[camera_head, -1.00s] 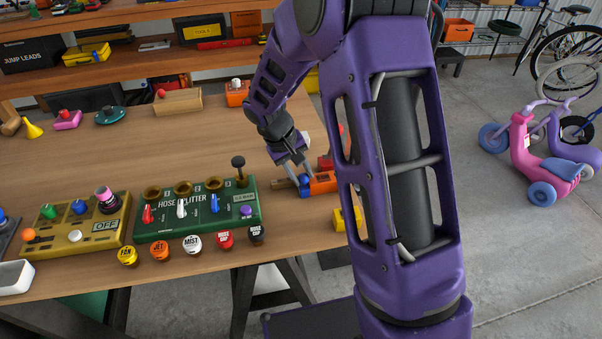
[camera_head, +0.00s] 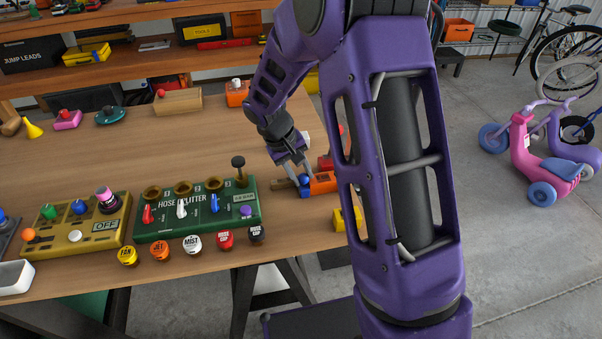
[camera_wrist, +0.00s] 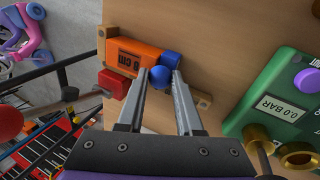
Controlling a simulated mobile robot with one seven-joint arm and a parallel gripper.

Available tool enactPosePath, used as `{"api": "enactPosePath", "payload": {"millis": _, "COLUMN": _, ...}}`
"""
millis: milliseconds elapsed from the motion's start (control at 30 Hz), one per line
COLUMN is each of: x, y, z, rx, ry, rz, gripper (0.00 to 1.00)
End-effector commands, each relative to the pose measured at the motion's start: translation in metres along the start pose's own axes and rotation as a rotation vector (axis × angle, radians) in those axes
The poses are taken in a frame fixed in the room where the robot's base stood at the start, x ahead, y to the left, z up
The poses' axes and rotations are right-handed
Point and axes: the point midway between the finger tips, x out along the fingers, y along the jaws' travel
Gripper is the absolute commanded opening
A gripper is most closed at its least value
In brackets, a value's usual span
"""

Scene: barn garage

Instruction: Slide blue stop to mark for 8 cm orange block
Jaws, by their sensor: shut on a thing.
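The blue stop (camera_wrist: 160,76) has a round knob and sits against the end of the orange block in the wrist view; it also shows in the head view (camera_head: 305,181). In the head view the orange block (camera_head: 323,182) lies at the table's right edge. My gripper (camera_wrist: 163,78) is shut on the blue stop, one finger on each side of its knob. It also shows in the head view (camera_head: 300,175). The mark for the stop cannot be made out.
A green hose-splitter box (camera_head: 190,222) stands left of my gripper, with a tall black lever at its right end. A red block (camera_wrist: 112,84) lies beside the orange block. A yellow block (camera_head: 347,219) is near the table edge. Wooden table (camera_head: 120,165) behind is largely clear.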

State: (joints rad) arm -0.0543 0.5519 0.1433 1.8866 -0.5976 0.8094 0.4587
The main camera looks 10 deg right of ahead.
Motion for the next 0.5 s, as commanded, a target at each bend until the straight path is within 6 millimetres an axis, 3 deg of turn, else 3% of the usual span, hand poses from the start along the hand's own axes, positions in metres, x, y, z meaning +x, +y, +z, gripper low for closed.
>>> {"api": "enactPosePath", "payload": {"millis": 500, "x": 0.0021, "y": 0.0075, "z": 0.001, "rx": 0.001, "ry": 0.0, "rz": 0.0, "gripper": 0.0}}
